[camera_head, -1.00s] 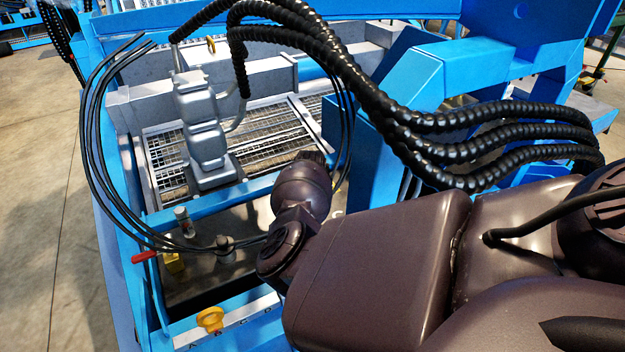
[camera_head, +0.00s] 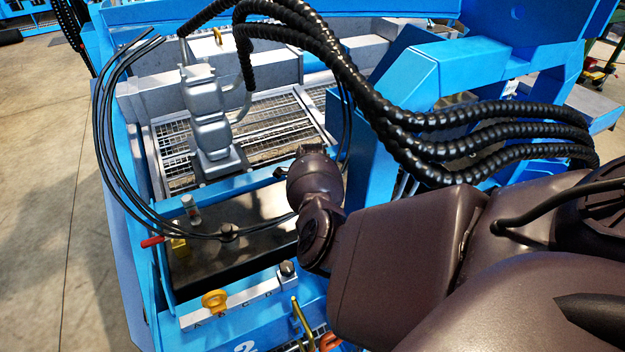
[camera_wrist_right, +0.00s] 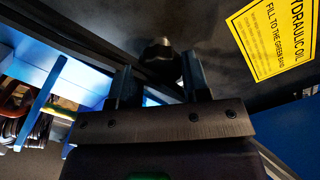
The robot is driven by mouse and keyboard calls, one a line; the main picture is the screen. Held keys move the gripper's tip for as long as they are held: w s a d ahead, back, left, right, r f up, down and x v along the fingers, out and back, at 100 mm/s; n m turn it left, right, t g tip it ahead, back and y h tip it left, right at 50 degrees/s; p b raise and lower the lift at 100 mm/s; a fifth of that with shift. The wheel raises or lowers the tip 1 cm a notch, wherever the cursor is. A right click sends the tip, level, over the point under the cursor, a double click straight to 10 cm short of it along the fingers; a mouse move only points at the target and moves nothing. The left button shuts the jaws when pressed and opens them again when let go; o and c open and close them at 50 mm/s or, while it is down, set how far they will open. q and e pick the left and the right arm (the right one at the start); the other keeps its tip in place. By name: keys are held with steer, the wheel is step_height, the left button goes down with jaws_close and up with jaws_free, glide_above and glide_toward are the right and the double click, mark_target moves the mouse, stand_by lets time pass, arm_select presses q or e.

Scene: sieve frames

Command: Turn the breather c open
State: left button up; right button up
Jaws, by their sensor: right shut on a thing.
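A lettered rail (camera_head: 245,306) on the blue machine carries a yellow winged knob (camera_head: 214,299) near its left letters and a small grey-black knob (camera_head: 287,268) near the D. A black cap (camera_head: 229,232) stands on the dark tank top. I cannot tell for certain which part is breather c. My right gripper (camera_wrist_right: 160,85) shows in the wrist view with its two fingers on either side of a dark knob with a shiny tip (camera_wrist_right: 160,58), shut on it. My left gripper is not in view.
A yellow hydraulic oil label (camera_wrist_right: 273,38) is beside the gripper. A red-handled valve (camera_head: 153,241) and a grey-topped fitting (camera_head: 190,208) sit at the tank's left. Thick black ribbed hoses (camera_head: 400,115) arch above my arm. Thin black hoses (camera_head: 105,150) loop at left.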

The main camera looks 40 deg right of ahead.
stand_by(0.4)
steer(key=o, duration=0.9)
steer(key=shift+o, duration=0.2)
steer(key=shift+r, duration=0.3)
step_height(320, 180, up, 9)
steer(key=p, duration=0.3)
steer(key=shift+f, duration=0.2)
steer(key=shift+r+p, duration=0.3)
steer(key=shift+r, duration=0.5)
